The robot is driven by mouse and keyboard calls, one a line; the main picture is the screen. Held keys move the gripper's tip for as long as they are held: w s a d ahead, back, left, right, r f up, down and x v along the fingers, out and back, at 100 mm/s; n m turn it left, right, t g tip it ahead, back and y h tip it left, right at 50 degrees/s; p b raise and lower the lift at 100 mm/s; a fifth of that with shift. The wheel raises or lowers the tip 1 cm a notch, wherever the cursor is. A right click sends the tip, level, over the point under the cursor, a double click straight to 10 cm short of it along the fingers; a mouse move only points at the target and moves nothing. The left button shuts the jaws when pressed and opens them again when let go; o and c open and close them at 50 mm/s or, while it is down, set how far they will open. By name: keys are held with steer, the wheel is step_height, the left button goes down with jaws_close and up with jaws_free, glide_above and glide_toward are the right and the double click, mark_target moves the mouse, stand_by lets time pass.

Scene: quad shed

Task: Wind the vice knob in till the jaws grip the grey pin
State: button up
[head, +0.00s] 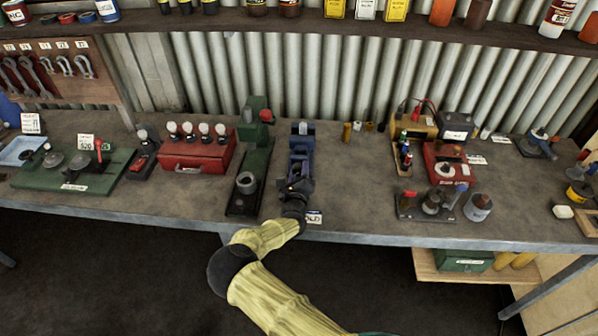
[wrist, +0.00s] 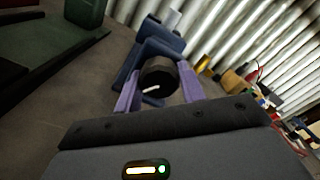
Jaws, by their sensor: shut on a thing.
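The blue vice (head: 301,140) stands on the workbench in the middle of the head view, and its blue body (wrist: 150,50) shows beyond the knob in the wrist view. The dark round vice knob (wrist: 158,76) has a white mark on its face. My gripper (wrist: 158,92) is shut on the knob, with one purple finger on each side of it. In the head view my gripper (head: 294,188) is at the vice's near end and hides the knob. I cannot clearly make out the grey pin or the gap between the jaws.
A green press (head: 256,160) with a red knob stands close on the left of the vice. A red box (head: 195,153) with several bulbs is farther left. A white label (head: 314,217) lies at the bench's front edge. The bench (head: 355,190) right of the vice is clear.

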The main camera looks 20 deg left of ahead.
steer(key=shift+r, duration=0.1)
steer(key=shift+r+m+p, duration=0.1)
steer(key=shift+m+p, duration=0.6)
steer(key=shift+p, duration=0.4)
steer(key=shift+f+m+p, duration=0.3)
steer(key=shift+m+p, duration=0.4)
steer(key=shift+m, duration=0.4)
steer(key=o, duration=1)
steer(key=shift+c, duration=0.2)
steer(key=shift+s, duration=0.1)
